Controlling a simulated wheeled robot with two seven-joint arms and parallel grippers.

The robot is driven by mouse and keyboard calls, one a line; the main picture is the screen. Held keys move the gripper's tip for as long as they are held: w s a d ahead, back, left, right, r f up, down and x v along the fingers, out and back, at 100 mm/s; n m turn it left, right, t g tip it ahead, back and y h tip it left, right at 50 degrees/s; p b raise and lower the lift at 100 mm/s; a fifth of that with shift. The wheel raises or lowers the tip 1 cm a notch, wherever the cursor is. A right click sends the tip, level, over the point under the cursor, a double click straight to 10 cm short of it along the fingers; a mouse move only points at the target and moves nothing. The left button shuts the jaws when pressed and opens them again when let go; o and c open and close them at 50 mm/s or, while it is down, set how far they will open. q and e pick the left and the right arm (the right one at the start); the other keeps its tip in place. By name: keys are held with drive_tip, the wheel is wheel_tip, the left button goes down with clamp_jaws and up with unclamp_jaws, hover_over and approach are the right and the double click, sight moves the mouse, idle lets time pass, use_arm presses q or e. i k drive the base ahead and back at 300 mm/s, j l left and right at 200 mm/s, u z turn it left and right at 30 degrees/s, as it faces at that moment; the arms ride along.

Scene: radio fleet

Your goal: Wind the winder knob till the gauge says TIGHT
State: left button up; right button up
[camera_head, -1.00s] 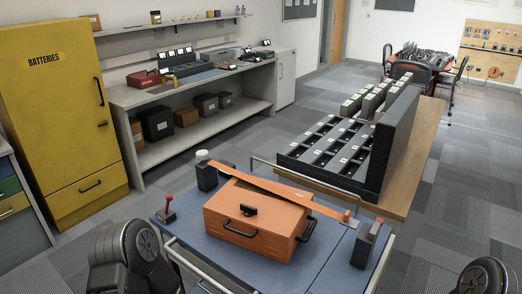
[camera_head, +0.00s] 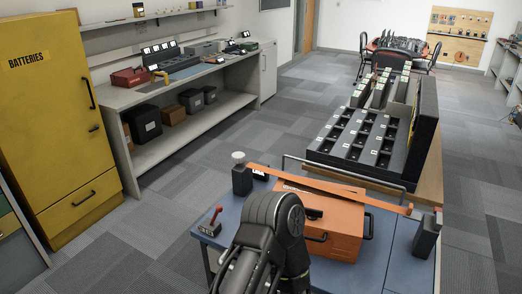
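The winder (camera_head: 242,178) is a dark post with a pale round knob (camera_head: 238,156) on top, at the back left of the blue cart top. A small dark box with a white face, perhaps the gauge (camera_head: 260,173), sits beside it; I cannot read it. An orange strap (camera_head: 340,191) runs from the winder across an orange case (camera_head: 325,232) to the right side of the cart. My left arm rises from the bottom in front of the cart and hides the case's left part. Neither gripper's fingers show. Nothing visible touches the knob.
A metal rail (camera_head: 340,173) lines the back edge. Behind it is a rack of dark slots (camera_head: 355,140). Floor is clear left of the cart.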

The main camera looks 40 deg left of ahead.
sight(237, 158)
drive_tip(key=k+j, duration=0.2)
drive_tip(key=j, duration=0.25)
drive_tip(key=k+j+z, duration=0.1)
drive_tip(key=j, duration=0.3)
drive_tip(key=k+j, duration=0.3)
drive_tip(key=k+j+z, duration=0.1)
drive_tip(key=j, duration=0.45)
drive_tip(key=k, duration=0.1)
